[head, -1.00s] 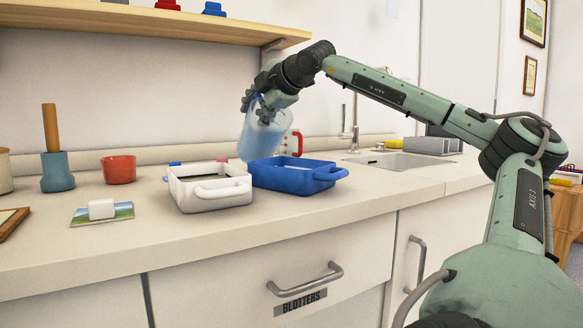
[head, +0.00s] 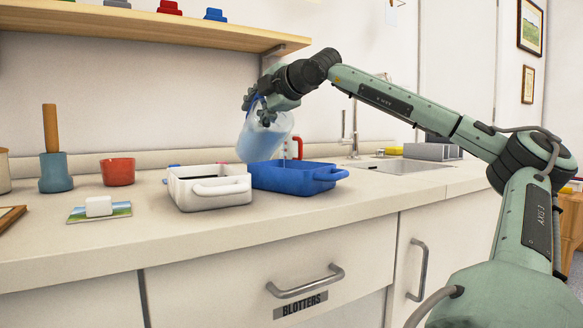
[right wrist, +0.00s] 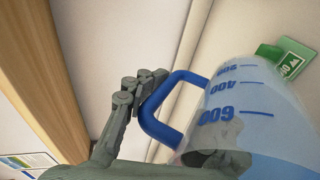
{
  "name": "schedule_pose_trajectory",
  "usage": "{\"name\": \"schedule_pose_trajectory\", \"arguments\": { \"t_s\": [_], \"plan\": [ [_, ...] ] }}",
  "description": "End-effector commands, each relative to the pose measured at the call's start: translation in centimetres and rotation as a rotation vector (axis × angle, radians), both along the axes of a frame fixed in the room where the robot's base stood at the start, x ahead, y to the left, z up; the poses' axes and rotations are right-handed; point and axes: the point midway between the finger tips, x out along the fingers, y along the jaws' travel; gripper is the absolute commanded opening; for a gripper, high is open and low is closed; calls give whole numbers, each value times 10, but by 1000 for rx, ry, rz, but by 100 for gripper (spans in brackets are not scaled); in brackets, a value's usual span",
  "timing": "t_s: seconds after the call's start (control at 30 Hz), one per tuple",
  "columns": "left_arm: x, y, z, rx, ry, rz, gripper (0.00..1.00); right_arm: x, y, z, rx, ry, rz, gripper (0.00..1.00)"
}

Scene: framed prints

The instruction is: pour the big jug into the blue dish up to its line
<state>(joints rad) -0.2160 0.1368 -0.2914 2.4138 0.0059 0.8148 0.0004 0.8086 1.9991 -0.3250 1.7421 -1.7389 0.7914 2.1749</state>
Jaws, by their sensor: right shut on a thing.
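The big jug (head: 262,138) is clear with a blue handle and bluish liquid inside. It is tilted with its mouth to the right, above the blue dish (head: 290,180). My right gripper (head: 260,108) is shut on its handle. In the right wrist view the jug (right wrist: 245,125) shows blue marks, and its blue handle (right wrist: 150,118) passes by the fingers (right wrist: 135,98). A thin pale streak seems to run from the jug's lip down into the dish. The dish's line and liquid level cannot be made out. My left gripper is not in view.
A white dish (head: 208,190) stands against the blue dish's left side. A red cup (head: 117,171), a pestle in a teal mortar (head: 56,172) and a white block (head: 98,206) on a picture card stand further left. A red-handled vessel (head: 297,147) is behind. A sink (head: 405,165) lies right.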

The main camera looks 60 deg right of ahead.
Motion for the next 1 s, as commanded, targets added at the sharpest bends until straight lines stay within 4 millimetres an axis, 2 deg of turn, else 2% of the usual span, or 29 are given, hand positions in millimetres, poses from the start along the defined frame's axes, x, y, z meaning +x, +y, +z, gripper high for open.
{"name": "schedule_pose_trajectory", "arguments": {
  "t_s": [1.0],
  "plan": [
    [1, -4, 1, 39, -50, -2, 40, -7, 4, 13, -50, -105, 0, 0]
  ]
}}
